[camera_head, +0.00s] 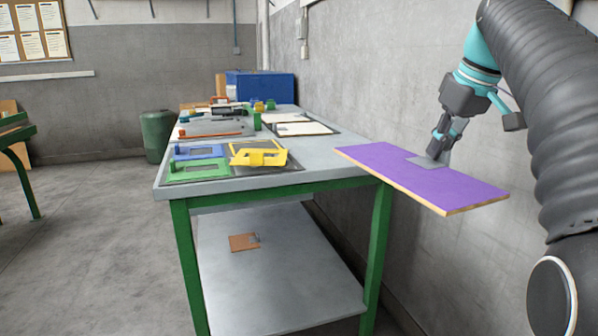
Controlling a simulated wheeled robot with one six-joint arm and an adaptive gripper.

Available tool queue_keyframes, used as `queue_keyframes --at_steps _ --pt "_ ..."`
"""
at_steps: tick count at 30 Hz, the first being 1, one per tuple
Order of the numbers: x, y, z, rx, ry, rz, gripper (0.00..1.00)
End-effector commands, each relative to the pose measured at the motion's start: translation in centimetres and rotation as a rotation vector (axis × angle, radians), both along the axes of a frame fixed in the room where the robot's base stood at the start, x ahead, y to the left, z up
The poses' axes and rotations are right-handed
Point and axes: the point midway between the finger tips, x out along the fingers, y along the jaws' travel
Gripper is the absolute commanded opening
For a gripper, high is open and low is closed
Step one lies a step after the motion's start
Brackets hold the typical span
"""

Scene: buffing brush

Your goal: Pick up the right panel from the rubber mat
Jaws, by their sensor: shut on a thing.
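My gripper (437,152) is shut on a flat purple panel (470,190) with a pale wood-like edge. The fingers meet it at a grey patch (427,162) near its far edge; the exact grip is too small to make out. The panel is held roughly level, out past the right side of the table (330,183); I cannot tell whether it clears the table's corner. A dark mat (290,167) lies on the table's near end, with green (190,170), blue (197,152) and yellow (270,158) frame-like pieces on it.
Another dark-edged mat with white sheets (302,128) lies farther back, near tools and a blue box (262,87). The lower shelf (290,285) holds a small brown piece (241,242). A grey wall (400,110) stands close on the right. A green bin (157,135) stands behind left.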

Motion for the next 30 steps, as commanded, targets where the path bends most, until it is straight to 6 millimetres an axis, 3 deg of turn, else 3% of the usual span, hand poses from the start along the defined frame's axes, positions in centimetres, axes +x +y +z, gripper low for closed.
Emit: queue_keyframes --at_steps 11,17,23,26,30 --pt "3.0 0.1 0.2 0.0 0.001 0.157 0.0" --pt "5.7 0.3 -1.6 0.002 0.004 0.274 0.0" --pt "10.0 0.6 -7.0 0.004 0.007 0.405 0.0" --pt "12.0 0.9 -10.7 0.005 0.009 0.457 0.0" --pt "14.3 1.5 -17.3 0.005 0.01 0.513 0.0"
